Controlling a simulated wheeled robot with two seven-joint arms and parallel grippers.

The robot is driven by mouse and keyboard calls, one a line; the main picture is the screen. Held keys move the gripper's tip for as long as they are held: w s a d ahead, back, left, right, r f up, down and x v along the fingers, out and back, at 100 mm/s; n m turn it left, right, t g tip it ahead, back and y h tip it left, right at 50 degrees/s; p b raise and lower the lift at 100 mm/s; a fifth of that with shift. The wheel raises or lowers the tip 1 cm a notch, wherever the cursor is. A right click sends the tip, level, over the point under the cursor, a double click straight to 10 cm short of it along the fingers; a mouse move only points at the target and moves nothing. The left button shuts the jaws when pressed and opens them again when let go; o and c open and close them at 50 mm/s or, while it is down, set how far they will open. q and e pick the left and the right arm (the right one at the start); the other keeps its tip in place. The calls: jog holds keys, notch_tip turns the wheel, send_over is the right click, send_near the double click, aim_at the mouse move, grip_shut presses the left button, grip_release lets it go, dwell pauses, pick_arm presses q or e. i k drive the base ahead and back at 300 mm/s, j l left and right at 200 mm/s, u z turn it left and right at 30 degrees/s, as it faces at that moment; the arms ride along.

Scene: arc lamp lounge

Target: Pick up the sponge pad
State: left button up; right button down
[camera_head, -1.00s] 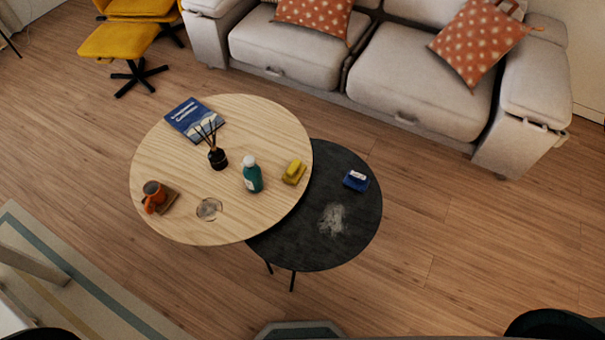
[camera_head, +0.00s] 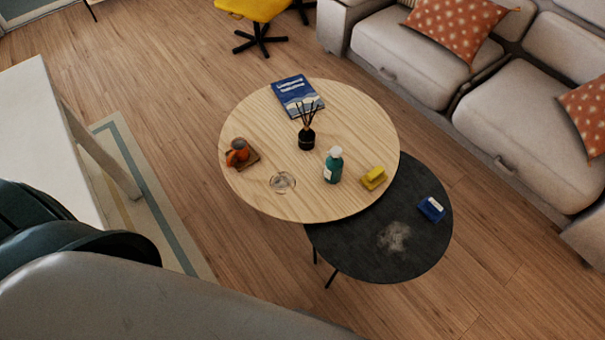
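A yellow sponge-like block (camera_head: 374,178) lies near the right edge of the round wooden table (camera_head: 290,207). A small blue block with a white patch on top (camera_head: 431,209) lies on the lower round black table (camera_head: 350,262). I cannot tell for certain which of the two is the sponge pad. Nothing is touching either one. Neither of my grippers is in view.
The wooden table also bears a green bottle (camera_head: 333,166), a reed diffuser (camera_head: 306,139), a book (camera_head: 297,95), a glass dish (camera_head: 282,182) and an orange mug (camera_head: 238,152). A pale smudge (camera_head: 394,237) marks the black table. A sofa (camera_head: 520,130) stands at right.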

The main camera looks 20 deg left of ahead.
aim_at(372, 180)
jog(key=l+u, duration=0.25)
jog(key=u, duration=0.2)
jog(key=l+u, duration=0.3)
jog(key=u, duration=0.15)
jog(key=l+u, duration=0.1)
jog(key=l, duration=0.35)
jog(key=k+l, duration=0.1)
jog(key=l, duration=0.4)
jog(key=l+u, duration=0.15)
jog(key=l, duration=0.3)
jog(key=k+l+u, duration=0.1)
jog(key=l, duration=0.35)
